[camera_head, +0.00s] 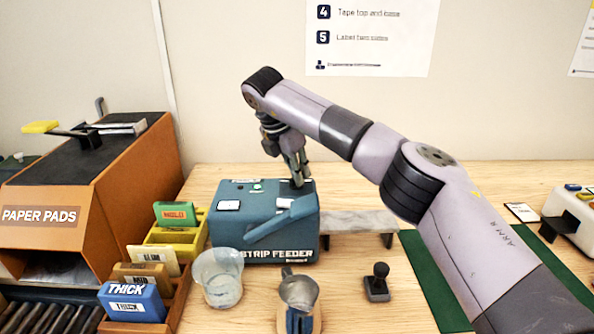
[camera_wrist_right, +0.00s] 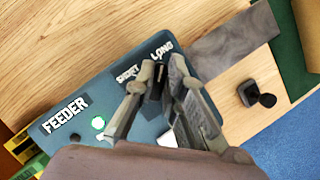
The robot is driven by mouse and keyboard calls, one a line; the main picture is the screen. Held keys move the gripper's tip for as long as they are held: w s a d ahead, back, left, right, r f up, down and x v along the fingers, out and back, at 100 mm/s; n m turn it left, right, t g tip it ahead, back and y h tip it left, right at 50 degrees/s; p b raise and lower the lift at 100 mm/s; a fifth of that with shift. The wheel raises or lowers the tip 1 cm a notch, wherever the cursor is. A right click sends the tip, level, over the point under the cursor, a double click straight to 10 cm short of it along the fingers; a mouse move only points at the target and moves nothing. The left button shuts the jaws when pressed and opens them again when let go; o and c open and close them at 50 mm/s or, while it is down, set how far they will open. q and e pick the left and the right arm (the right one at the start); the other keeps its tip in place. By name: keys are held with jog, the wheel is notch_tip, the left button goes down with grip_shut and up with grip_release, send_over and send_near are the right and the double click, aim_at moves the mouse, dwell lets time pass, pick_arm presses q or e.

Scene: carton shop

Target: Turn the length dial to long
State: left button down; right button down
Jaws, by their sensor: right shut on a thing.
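The blue strip feeder (camera_head: 268,222) stands on the wooden table, with a lever across its front. My right gripper (camera_head: 301,181) reaches down to the top right of the feeder. In the right wrist view its fingers (camera_wrist_right: 161,78) are shut on the small dark length dial (camera_wrist_right: 154,89), beside the two words. The fingers hide much of the dial, and I cannot tell which word it points to. My left gripper is not in view.
A clear cup (camera_head: 218,280), a metal-topped object (camera_head: 299,292) and a black-knobbed stamp (camera_head: 377,283) stand in front of the feeder. A grey plate (camera_head: 352,222) extends from its right side. The orange PAPER PADS box (camera_head: 130,190) and card bins are at left.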

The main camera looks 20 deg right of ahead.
jog(key=shift+s+f, duration=0.1)
jog(key=shift+f, duration=0.2)
jog(key=c, duration=1.7)
grip_release()
jog(key=shift+o, duration=0.2)
jog(key=shift+r, duration=0.3)
jog(key=v, duration=1.1)
jog(key=shift+a+r, duration=0.2)
jog(key=shift+r, duration=0.1)
